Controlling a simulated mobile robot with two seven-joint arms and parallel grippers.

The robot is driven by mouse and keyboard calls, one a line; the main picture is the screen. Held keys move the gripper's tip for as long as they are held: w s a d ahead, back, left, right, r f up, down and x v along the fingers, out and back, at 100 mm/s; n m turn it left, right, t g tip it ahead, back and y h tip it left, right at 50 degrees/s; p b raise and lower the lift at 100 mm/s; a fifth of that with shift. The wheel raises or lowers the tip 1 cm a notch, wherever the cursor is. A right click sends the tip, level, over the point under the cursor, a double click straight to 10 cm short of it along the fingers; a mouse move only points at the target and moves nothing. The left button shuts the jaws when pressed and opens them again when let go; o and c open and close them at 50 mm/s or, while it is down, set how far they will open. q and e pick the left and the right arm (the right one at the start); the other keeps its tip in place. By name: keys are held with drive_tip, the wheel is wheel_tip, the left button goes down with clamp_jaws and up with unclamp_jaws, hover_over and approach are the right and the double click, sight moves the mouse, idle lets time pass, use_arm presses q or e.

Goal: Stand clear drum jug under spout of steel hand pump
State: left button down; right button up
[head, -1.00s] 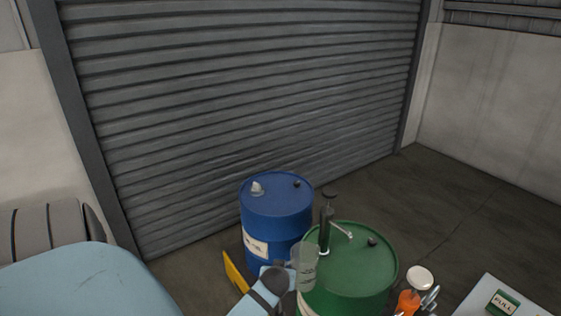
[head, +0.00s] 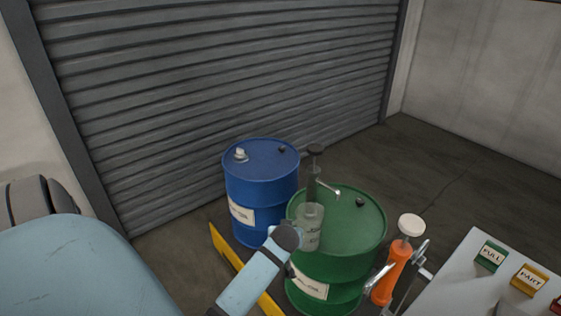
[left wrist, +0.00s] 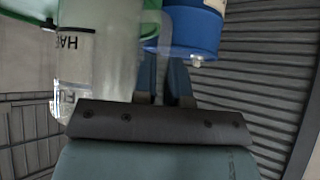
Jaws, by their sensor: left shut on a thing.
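The clear drum jug (head: 311,237) is held upright by my left gripper (head: 298,238), which is shut on it from the left. In the head view the jug overlaps the near left part of the green drum's top (head: 352,225). The steel hand pump (head: 314,185) stands on that drum, and its spout (head: 331,190) points right. The jug hides the pump's lower part and appears left of and below the spout tip. Its height over the drum is unclear. In the left wrist view the jug (left wrist: 100,65) shows beside the fingers (left wrist: 163,82). My right gripper is out of view.
A blue drum (head: 262,190) stands behind and left. A yellow bar (head: 232,258) lies low at the left. An orange-bodied tool with a white knob (head: 393,272) is right of the green drum. A pale table (head: 455,280) with green and yellow blocks is at lower right.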

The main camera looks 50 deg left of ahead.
use_arm(q)
drive_tip(key=shift+w+d+f+b, duration=0.1)
drive_tip(key=shift+w+d+b, duration=0.1)
drive_tip(key=shift+w+b, duration=0.55)
drive_tip(key=shift+w+d+b, duration=0.25)
drive_tip(key=shift+w+b, duration=0.1)
drive_tip(key=shift+w, duration=0.7)
drive_tip(key=shift+w+d+f+b, duration=0.1)
drive_tip(key=shift+w+d+b, duration=0.1)
drive_tip(key=shift+w+b, duration=0.55)
drive_tip(key=shift+w+d, duration=0.25)
drive_tip(key=shift+w, duration=0.9)
drive_tip(key=shift+w+d+f, duration=0.1)
drive_tip(key=shift+w+d, duration=0.1)
drive_tip(key=shift+w, duration=0.55)
drive_tip(key=shift+w+d+f, duration=0.1)
drive_tip(key=shift+w+d, duration=0.1)
drive_tip(key=shift+w, duration=0.5)
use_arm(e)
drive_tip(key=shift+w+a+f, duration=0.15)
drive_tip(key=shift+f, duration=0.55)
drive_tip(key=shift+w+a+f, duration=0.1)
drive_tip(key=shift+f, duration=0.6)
use_arm(q)
drive_tip(key=shift+f, duration=0.6)
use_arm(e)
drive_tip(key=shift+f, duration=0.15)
use_arm(q)
drive_tip(key=c, duration=1.1)
unclamp_jaws()
